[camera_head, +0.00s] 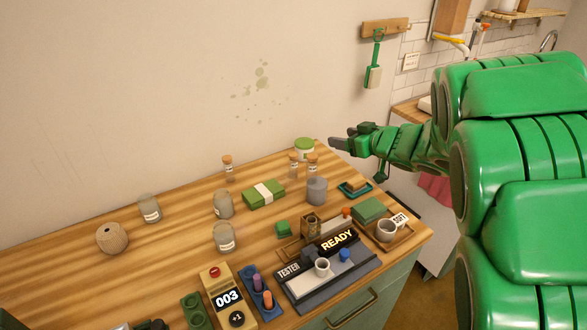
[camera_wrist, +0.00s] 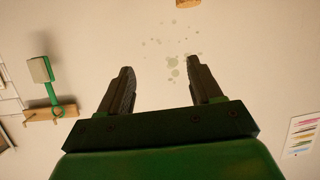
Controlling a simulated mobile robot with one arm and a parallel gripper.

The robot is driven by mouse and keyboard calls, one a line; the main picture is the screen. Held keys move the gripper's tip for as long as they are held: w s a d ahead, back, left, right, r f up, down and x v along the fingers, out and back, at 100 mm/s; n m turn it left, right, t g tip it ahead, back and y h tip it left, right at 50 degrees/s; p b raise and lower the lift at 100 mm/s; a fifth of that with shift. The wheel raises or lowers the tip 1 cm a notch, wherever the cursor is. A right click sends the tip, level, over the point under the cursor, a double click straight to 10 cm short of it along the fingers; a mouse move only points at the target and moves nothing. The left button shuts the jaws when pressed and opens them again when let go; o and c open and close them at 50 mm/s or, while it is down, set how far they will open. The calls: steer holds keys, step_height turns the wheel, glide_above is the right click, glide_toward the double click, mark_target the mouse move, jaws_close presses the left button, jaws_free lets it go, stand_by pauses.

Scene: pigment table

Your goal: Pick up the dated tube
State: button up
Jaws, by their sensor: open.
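Three small corked glass tubes with pale labels stand at the back of the wooden table: one alone (camera_head: 227,168), and two close together, a left one (camera_head: 293,166) and a right one (camera_head: 312,166). The label writing is too small to read, so I cannot tell which tube is dated. My gripper (camera_head: 341,143) is beyond the table's back right corner, above table height, pointing left. In the wrist view my gripper (camera_wrist: 159,80) is open and empty, with only the wall between its fingers. No tube shows clearly in that view.
A green-lidded jar (camera_head: 304,149) and a grey cylinder (camera_head: 317,190) stand near the paired tubes. Labelled glass jars (camera_head: 223,205), a green-and-white bundle (camera_head: 263,194) and a tester (camera_head: 325,270) reading READY stand on the table (camera_head: 185,245). The table's left back is mostly clear.

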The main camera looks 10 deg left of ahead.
steer(key=w+a+r+m+t+h, duration=0.1)
steer(key=w+a+m+t+h, duration=0.15)
steer(key=w, duration=0.45)
steer(key=m+g+h, duration=0.3)
steer(key=m+h, duration=0.6)
glide_above(292, 156)
steer(key=s, duration=0.3)
steer(key=f, duration=0.1)
steer(key=shift+n+y, duration=0.25)
steer(key=f, duration=1.3)
steer(key=shift+w+d, duration=0.1)
steer(key=shift+w, duration=0.15)
steer(key=shift+x, duration=3.05)
steer(key=shift+w+f, duration=0.45)
steer(key=shift+w, duration=0.1)
